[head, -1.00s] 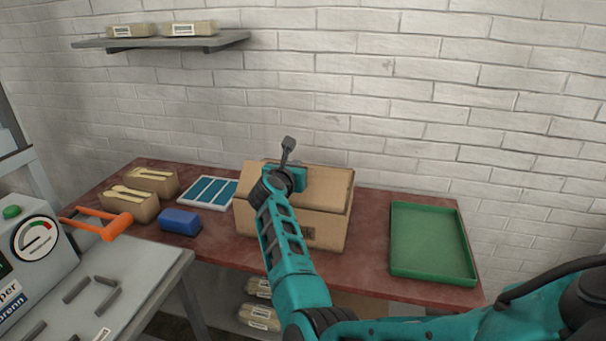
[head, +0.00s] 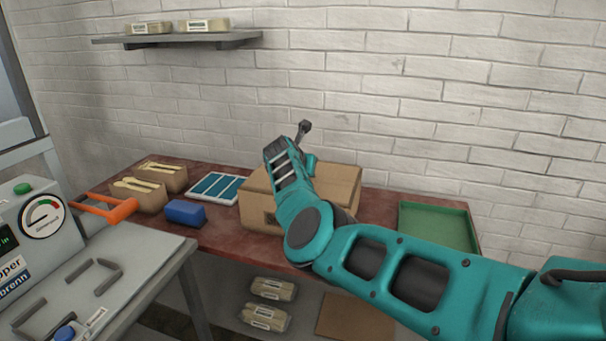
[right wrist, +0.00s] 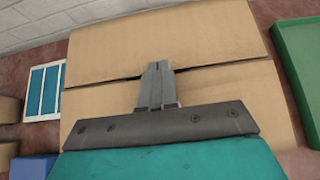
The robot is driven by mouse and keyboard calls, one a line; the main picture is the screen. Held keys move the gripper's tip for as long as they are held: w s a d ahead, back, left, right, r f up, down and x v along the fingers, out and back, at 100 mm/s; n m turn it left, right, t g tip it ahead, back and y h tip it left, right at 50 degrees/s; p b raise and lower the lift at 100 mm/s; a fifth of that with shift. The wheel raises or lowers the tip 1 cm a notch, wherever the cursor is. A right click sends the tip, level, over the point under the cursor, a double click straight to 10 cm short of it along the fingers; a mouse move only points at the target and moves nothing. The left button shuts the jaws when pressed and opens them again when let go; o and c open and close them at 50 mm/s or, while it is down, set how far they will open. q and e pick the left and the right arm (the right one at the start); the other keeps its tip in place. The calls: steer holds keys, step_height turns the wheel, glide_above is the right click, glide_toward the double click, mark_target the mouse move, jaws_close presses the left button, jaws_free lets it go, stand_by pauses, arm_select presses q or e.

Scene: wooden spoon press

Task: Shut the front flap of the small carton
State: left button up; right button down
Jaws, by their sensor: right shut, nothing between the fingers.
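The small brown carton (head: 343,185) stands on the red-brown table, partly hidden behind my right arm in the head view. In the right wrist view, its far top panel (right wrist: 200,35) and near flap (right wrist: 232,88) lie almost flat, with a narrow dark gap between them. My right gripper (right wrist: 158,68) is shut and empty, its fingertips over this gap near the middle. I cannot tell whether they touch the cardboard. The fingers are hidden in the head view. My left gripper is not in view.
A green tray (head: 438,206) lies right of the carton. A blue-and-white panel (head: 222,179), a blue block (head: 185,212) and boxes of wooden spoons (head: 138,196) are to its left.

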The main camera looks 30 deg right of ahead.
steer(key=shift+d+f+b, duration=0.1)
steer(key=shift+f+b, duration=0.15)
steer(key=shift+b, duration=0.05)
stand_by(0.4)
steer(key=shift+r, duration=0.1)
steer(key=shift+r+p, duration=0.65)
steer(key=shift+r, duration=0.1)
